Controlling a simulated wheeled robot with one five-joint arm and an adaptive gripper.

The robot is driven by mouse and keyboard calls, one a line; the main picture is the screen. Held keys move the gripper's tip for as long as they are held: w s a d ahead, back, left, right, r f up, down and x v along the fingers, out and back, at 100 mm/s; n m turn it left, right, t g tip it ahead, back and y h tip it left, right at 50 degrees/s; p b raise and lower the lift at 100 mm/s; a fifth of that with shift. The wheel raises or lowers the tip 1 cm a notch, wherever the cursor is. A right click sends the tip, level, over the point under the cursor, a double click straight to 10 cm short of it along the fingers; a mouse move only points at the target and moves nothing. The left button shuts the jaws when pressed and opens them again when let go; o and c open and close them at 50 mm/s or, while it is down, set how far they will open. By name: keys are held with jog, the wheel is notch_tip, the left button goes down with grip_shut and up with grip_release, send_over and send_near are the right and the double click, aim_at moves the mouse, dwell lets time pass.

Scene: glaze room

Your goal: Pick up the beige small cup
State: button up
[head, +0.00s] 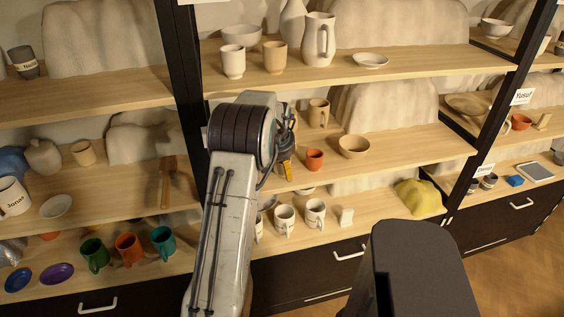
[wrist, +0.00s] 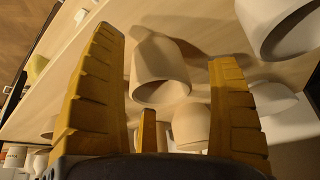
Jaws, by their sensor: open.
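My gripper (head: 286,158) is in front of the middle shelf, partly behind my own arm, with a yellow finger showing. In the wrist view my gripper (wrist: 170,85) is open, its yellow ribbed fingers apart at left and right. A beige small cup (wrist: 160,78) appears between them, its rim toward the camera; no grip on it shows. A second beige vessel (wrist: 190,125) shows below it, partly hidden by the gripper. I cannot clearly match the cup in the head view, where my arm covers part of the shelves.
An orange-red cup (head: 315,160), a tan bowl (head: 354,147) and a tan mug (head: 318,113) stand on the middle shelf. White mugs (head: 284,219) stand below. A large pale vessel (wrist: 283,25) is near the right finger. A yellow cloth-like lump (head: 419,197) lies at lower right.

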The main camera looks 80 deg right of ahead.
jog(key=shift+d+f, duration=0.1)
jog(key=shift+f, duration=0.15)
jog(key=c, duration=1.3)
jog(key=shift+r+p, duration=0.3)
jog(key=shift+r, duration=0.2)
jog(key=shift+r, duration=0.35)
jog(key=shift+s+f, duration=0.1)
jog(key=shift+a, duration=0.65)
